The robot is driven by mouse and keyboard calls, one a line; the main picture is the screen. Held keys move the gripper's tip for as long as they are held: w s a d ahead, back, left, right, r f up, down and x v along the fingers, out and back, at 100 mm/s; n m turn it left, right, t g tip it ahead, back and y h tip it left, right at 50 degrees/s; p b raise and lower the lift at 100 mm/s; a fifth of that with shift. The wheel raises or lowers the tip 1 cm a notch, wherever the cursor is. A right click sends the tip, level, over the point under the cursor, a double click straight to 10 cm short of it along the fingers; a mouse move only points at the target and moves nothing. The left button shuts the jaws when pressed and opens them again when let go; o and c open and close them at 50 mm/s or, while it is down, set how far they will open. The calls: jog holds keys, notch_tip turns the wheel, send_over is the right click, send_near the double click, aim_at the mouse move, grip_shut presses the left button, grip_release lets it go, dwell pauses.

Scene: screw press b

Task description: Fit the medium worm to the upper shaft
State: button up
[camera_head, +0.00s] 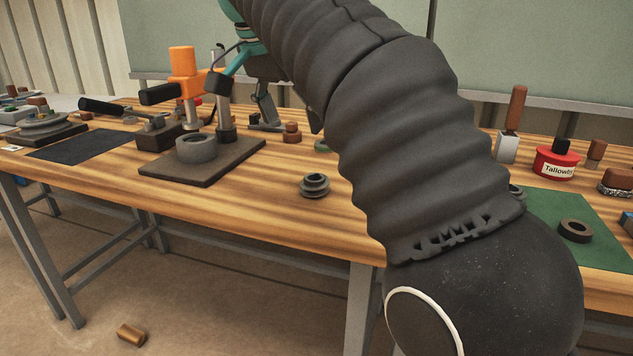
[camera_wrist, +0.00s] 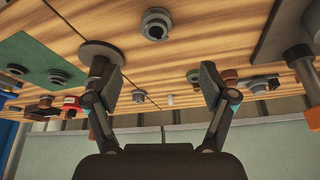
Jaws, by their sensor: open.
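A grey stepped, ring-like part (camera_head: 314,186) stands on the bare wood in mid-bench; it also shows at the top of the wrist view (camera_wrist: 155,24). Two similar grey parts lie on the green mat: a ring (camera_head: 575,231) and one partly behind my arm (camera_head: 517,190). Which is the medium worm I cannot tell. The press (camera_head: 184,65), with an orange top and upright grey shafts, stands at left on a dark base plate (camera_head: 172,180); which shaft is the upper one is unclear. My gripper (camera_wrist: 160,85) is open and empty above the bench, partly hidden by my arm in the head view.
A grey collar (camera_head: 196,147) sits on the press plate. A black mat (camera_head: 80,146) and tools lie left. A red tin (camera_head: 557,162) and a brush (camera_head: 513,118) stand near the green mat (camera_head: 615,222). A brown cylinder (camera_head: 131,335) lies on the floor.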

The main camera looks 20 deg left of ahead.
send_over(314, 177)
jog(key=s, duration=0.3)
jog(key=f, duration=0.7)
jog(key=shift+a+f, duration=0.2)
jog(key=shift+a, duration=0.1)
jog(key=shift+b+x, duration=0.5)
jog(key=shift+x, duration=2.25)
jog(key=shift+s+d, duration=0.15)
jog(key=shift+s, duration=0.05)
jog(key=c, duration=1.5)
jog(key=shift+c, duration=0.2)
notch_tip(314, 177, up, 10)
jog(key=p, duration=0.1)
